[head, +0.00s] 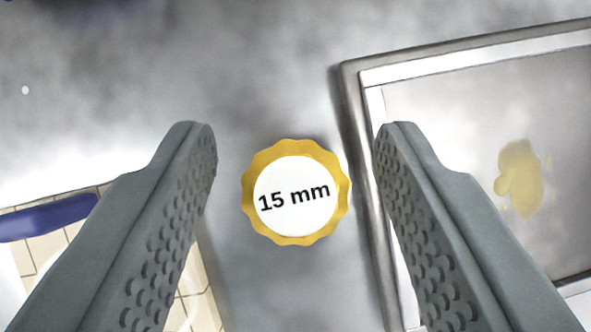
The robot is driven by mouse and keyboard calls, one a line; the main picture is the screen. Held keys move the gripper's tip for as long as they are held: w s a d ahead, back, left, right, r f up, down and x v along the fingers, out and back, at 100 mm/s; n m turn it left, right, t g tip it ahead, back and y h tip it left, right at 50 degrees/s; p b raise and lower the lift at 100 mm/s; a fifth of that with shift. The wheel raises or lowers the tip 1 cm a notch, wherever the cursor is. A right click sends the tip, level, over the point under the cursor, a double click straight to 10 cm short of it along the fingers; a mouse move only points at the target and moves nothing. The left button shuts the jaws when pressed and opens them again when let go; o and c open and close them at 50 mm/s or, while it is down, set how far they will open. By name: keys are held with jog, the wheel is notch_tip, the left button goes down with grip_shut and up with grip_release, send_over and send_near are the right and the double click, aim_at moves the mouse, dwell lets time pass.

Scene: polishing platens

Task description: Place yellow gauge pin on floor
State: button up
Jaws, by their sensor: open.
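The yellow gauge pin (296,239) has a scalloped yellow rim and a white round top marked "15 mm". I see it from straight above in the head view, near the middle, against a grey cloudy surface (270,60). My gripper (296,128) is open, with one grey textured finger on each side of the pin. Gaps show between the pin and both fingers, so neither appears to touch it. The pin's lower body is hidden under its top. I cannot tell how far it is below the fingertips.
A metal-framed tray or panel (350,110) lies at the right, close beside the pin, with a yellow blotch (521,178) on its face. At the left are a beige tiled area (42,250) and a dark blue object (45,218). The grey surface above the pin is clear.

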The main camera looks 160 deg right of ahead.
jog(key=v, duration=1.1)
jog(key=shift+s+r, duration=0.15)
jog(key=shift+r, duration=0.1)
jog(key=s+a+r+m+t+h, duration=0.1)
jog(key=s+a+r+t, duration=0.1)
jog(key=s, duration=0.8)
jog(key=s+a+r+m+t, duration=0.1)
jog(key=s+t, duration=0.4)
jog(key=s, duration=0.5)
jog(key=s+a+r+m+t+h, duration=0.1)
jog(key=s+r+t, duration=0.3)
jog(key=s, duration=0.6)
jog(key=shift+s+a+m+h, duration=0.25)
jog(key=shift+a+m+h, duration=0.05)
jog(key=shift+a+m, duration=0.55)
jog(key=shift+o, duration=0.4)
